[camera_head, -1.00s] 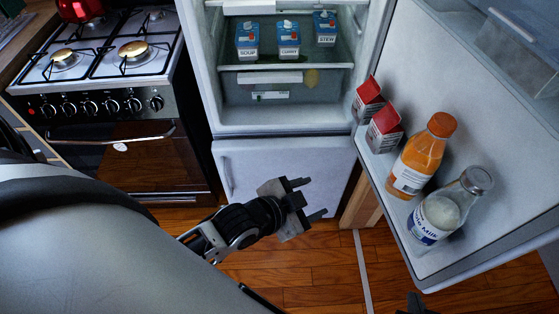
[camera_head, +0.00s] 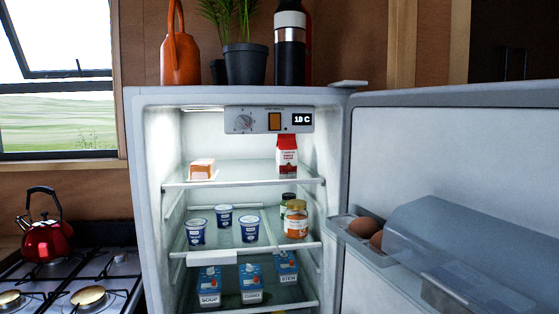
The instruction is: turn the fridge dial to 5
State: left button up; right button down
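The fridge (camera_head: 140,200) stands open, its door (camera_head: 450,130) swung out to the right. The fridge dial (camera_head: 243,122) is a round grey knob on the control panel under the fridge's top edge, left of an orange square and a small display reading what looks like "10 C" (camera_head: 302,119). The dial's number setting is too small to read. Neither of my grippers shows in the current head view.
A red and white carton (camera_head: 287,155) stands on the top shelf below the display, with a small package (camera_head: 202,169) to its left. Yogurt cups and jars fill the middle shelf. Door bins with eggs (camera_head: 367,227) jut out at right. The space before the dial looks clear.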

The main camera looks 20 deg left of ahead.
aim_at(243, 121)
jog(key=k, duration=1)
jog(key=u, duration=1.5)
jog(key=i, duration=1.75)
jog(key=z, duration=1.55)
